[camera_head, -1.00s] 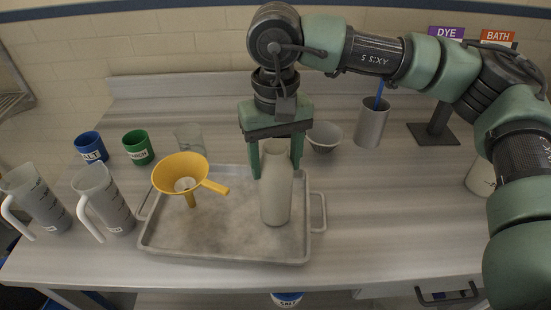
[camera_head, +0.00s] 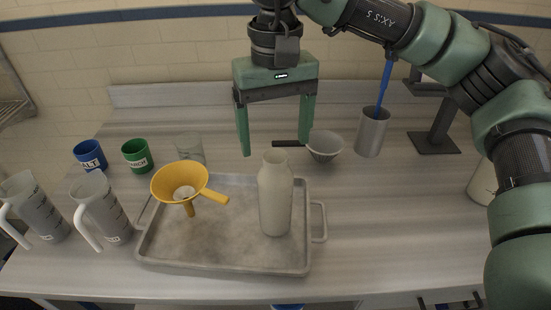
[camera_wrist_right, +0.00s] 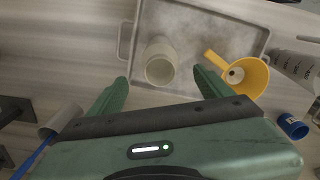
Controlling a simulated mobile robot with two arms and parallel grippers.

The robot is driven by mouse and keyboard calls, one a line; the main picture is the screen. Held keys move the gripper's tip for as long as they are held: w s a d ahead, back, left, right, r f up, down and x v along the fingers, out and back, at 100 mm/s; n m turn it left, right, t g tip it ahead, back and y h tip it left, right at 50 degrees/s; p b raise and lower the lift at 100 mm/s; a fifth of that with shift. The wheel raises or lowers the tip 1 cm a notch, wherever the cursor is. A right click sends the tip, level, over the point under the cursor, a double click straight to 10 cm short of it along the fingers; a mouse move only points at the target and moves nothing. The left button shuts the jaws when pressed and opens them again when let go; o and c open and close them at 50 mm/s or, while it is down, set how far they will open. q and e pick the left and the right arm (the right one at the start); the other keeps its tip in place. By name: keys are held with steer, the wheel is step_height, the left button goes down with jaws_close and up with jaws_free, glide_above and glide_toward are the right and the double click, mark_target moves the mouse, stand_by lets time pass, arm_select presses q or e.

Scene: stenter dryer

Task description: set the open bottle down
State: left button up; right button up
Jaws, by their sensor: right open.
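The open bottle (camera_head: 275,199) is pale grey-white and stands upright on the right part of the metal tray (camera_head: 225,260). My right gripper (camera_head: 273,152) is open and empty, raised above and behind the bottle, with its fingers pointing down and apart from it. In the right wrist view the bottle (camera_wrist_right: 160,62) shows its round open mouth, beyond and between the two spread fingertips (camera_wrist_right: 160,85). My left gripper is not in view.
A yellow funnel (camera_head: 180,178) sits on the tray's left side. Two measuring jugs, blue and green cups and a clear glass (camera_head: 190,148) stand left. A bowl (camera_head: 324,145), a grey cup (camera_head: 372,132) with a blue rod and a dark stand (camera_head: 434,140) are right. The right front counter is clear.

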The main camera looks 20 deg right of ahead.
step_height(320, 180, up, 4)
stand_by(0.5)
